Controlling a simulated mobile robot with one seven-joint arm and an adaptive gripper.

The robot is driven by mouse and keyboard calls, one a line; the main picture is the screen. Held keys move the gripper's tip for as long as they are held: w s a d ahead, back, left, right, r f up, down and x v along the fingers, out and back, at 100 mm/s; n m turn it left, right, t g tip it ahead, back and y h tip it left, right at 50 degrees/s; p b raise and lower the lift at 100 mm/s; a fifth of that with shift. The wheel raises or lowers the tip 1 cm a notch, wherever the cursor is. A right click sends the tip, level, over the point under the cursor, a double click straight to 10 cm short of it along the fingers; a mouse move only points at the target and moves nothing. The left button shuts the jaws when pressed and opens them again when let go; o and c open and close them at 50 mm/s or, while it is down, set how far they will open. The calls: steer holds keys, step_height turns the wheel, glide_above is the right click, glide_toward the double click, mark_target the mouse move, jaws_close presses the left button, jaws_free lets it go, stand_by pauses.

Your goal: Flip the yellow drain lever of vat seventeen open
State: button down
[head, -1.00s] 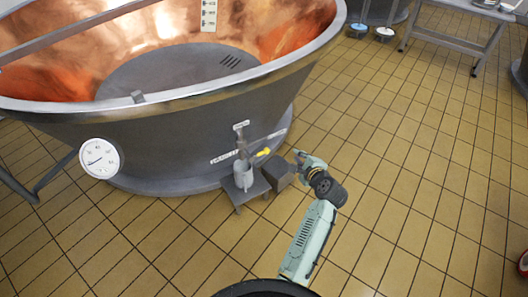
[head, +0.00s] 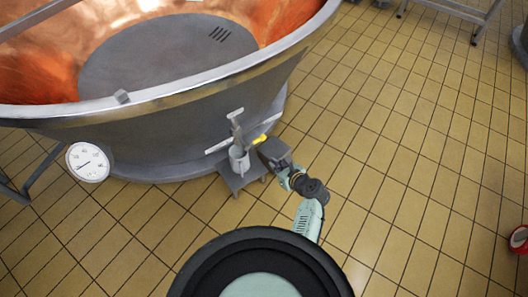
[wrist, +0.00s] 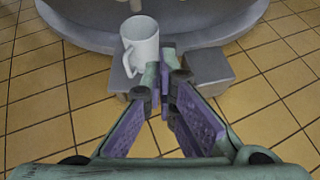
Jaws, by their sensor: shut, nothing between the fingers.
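The vat (head: 160,130) is a large grey tub with a copper inside; no readable number shows. Its yellow drain lever (head: 259,139) is small and sticks out to the right from the drain fitting (head: 236,125) low on the vat's front. My gripper (head: 267,155) is just right of and below the lever in the head view, close to it; I cannot tell whether they touch. In the wrist view my gripper (wrist: 167,57) has its fingertips together with nothing between them. The lever is not seen in the wrist view.
A white mug (wrist: 141,44) stands on a low grey stand (head: 236,183) under the drain. A grey box (wrist: 208,68) is right beside it. A round dial (head: 88,162) is on the vat's left. A red object (head: 519,240) lies at the right edge.

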steer(key=w+a+f, duration=0.1)
steer(key=w+a, duration=0.4)
steer(key=w, duration=0.3)
